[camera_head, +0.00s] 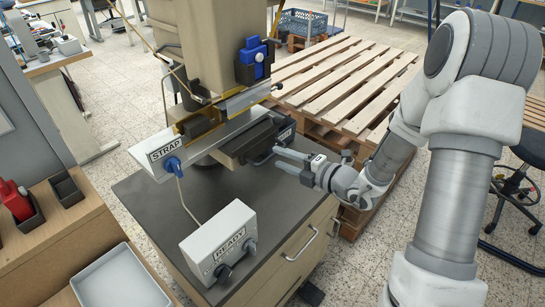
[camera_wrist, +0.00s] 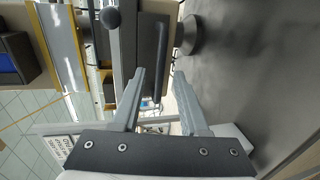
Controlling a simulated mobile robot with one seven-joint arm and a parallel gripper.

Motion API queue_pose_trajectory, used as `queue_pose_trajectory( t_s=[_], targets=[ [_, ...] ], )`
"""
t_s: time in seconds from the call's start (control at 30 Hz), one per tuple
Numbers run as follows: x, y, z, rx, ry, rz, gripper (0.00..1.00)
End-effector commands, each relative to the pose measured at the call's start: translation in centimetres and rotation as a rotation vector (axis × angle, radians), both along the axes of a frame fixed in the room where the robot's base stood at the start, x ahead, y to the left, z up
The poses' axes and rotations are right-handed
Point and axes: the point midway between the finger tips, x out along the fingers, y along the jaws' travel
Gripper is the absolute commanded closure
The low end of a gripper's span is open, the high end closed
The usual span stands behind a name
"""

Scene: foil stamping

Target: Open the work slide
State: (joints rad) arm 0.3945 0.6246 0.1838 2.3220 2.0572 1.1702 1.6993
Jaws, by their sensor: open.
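The work slide (camera_head: 256,138) is a dark block on the front of the press, with a label on its right end. Its dark bar handle (camera_head: 261,160) is along the front face. In the wrist view the handle (camera_wrist: 162,62) runs lengthwise in line with the gap between my fingers, beside the dark slide face (camera_wrist: 146,45). My gripper (camera_head: 277,158) is open and empty, with its fingertips close to the handle's right part. In the wrist view my gripper (camera_wrist: 160,75) shows both fingers spread. I cannot tell whether the fingertips reach around the bar.
A white READY box (camera_head: 222,243) with dark knobs stands at the front of the dark cabinet top (camera_head: 155,205). A wooden pallet stack (camera_head: 345,75) is behind my arm. The cabinet top between the boxes is mostly clear.

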Motion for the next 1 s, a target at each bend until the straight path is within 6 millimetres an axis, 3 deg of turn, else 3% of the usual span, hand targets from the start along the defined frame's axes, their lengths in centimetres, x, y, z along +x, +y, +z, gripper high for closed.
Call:
queue_pose_trajectory(
  t_s=[0.23,0.6,0.63,0.87,1.0],
  targets=[
    [2.3,2.3,-0.7,-0.001,0.0,0.001,0.56],
    [2.7,2.7,-0.8,-0.001,0.001,0.0,0.56],
    [2.7,2.7,-0.8,-0.001,0.001,0.0,0.58],
    [2.7,2.7,-0.8,-0.001,0.001,0.0,0.99],
    [2.7,2.7,-0.8,-0.001,0.001,0.0,1.0]
  ],
)
